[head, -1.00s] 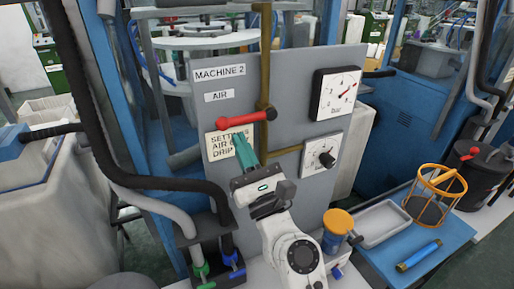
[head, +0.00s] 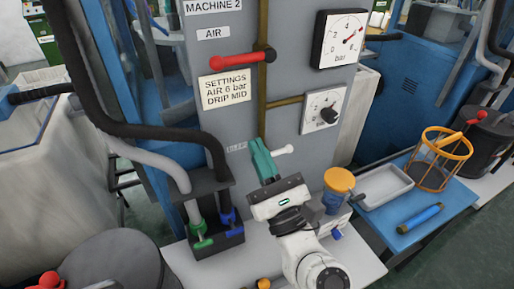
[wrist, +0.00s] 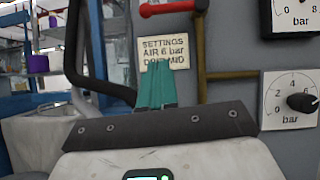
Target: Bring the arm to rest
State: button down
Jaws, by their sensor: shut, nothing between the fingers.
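My gripper (head: 262,150) is in front of the grey machine panel (head: 293,75), below the settings label (head: 226,90). Its green fingers are together and hold nothing. In the wrist view the gripper (wrist: 158,66) points at the panel and its fingertips overlap the lower part of the settings label (wrist: 178,47). The label reads "SETTINGS AIR 6 bar DRIP MID" in the head view. A red lever handle (head: 236,60) lies across the panel above, apart from the fingers. A small white lever (head: 284,150) shows just right of the fingertips; I cannot tell whether they touch.
Two gauges, the upper one (head: 340,38) and the lower one with a black knob (head: 322,113), sit on the panel. An oiler with a yellow lid (head: 339,181) stands right of my arm. A blue table (head: 440,213) holds a tray, an orange wire basket and a blue tube. Black hoses (head: 90,90) hang left.

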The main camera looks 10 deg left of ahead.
dwell(0.3)
jog(key=s+d+f+n+g+h, duration=0.25)
jog(key=d+f+n+g, duration=0.2)
jog(key=f+n, duration=0.3)
jog(key=s+d+f+n+g+h, duration=0.1)
jog(key=s+d+f+n+g, duration=0.2)
jog(key=d+f+n, duration=0.45)
jog(key=s+d+f+n+g+h, duration=0.25)
jog(key=f+n, duration=0.35)
jog(key=f, duration=0.3)
jog(key=s+d+f+n+g+h, duration=0.3)
jog(key=s+d+f+g+h, duration=0.1)
jog(key=s+d, duration=0.5)
jog(key=s+d+f+n+g+h, duration=0.3)
jog(key=s+d+f+g+h, duration=0.1)
jog(key=s+d, duration=0.6)
jog(key=s+f+h, duration=0.1)
jog(key=s, duration=0.1)
jog(key=shift+s+f+g, duration=0.25)
jog(key=shift+s+g, duration=0.05)
jog(key=c, duration=1.8)
grip_release()
jog(key=shift+a, duration=0.1)
jog(key=shift+c, duration=0.2)
